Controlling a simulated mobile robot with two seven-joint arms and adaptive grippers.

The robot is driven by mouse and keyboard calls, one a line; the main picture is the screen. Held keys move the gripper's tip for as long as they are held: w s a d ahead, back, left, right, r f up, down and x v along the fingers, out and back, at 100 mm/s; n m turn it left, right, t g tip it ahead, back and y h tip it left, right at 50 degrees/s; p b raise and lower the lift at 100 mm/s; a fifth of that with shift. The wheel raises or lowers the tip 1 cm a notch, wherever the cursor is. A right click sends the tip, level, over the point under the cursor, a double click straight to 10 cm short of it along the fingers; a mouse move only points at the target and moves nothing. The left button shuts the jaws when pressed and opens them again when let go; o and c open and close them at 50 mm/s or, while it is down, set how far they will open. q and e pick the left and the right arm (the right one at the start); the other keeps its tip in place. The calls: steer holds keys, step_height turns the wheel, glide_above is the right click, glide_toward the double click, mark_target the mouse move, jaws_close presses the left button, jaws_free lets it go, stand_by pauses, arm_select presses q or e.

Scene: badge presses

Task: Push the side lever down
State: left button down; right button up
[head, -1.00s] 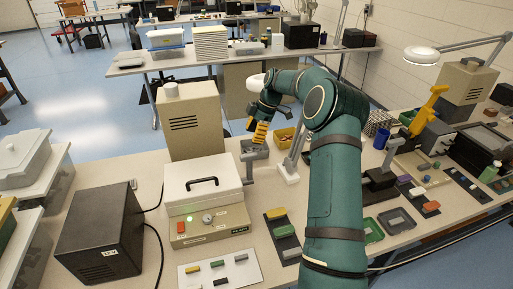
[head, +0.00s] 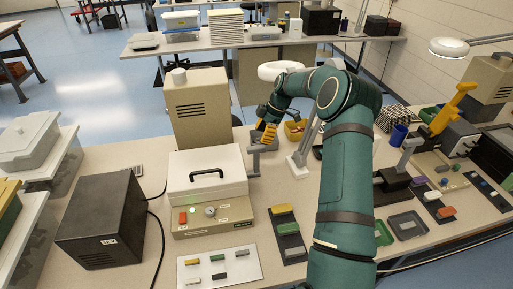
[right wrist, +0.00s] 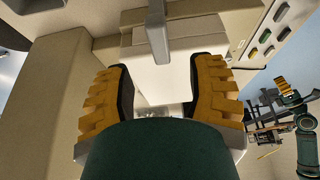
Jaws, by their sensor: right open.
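The badge press (head: 212,221) is a beige box with a white lid and a black handle. Its grey side lever (head: 255,164) stands at the right side of the press, with a short bar at its top. My right gripper (head: 267,134) is open, its yellow fingers pointing down just above and behind the lever top; contact cannot be made out. In the right wrist view the open fingers (right wrist: 163,92) have nothing between their pads, and a grey bar (right wrist: 158,32) lies just beyond the fingertips.
A tall beige cabinet (head: 197,108) stands behind the press. A black box (head: 103,222) is at left. A card with coloured pieces (head: 220,270) lies in front.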

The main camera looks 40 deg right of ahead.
mark_target(257, 147)
steer(key=x, duration=0.6)
steer(key=shift+a+f, duration=0.1)
steer(key=shift+f, duration=0.2)
jaws_close()
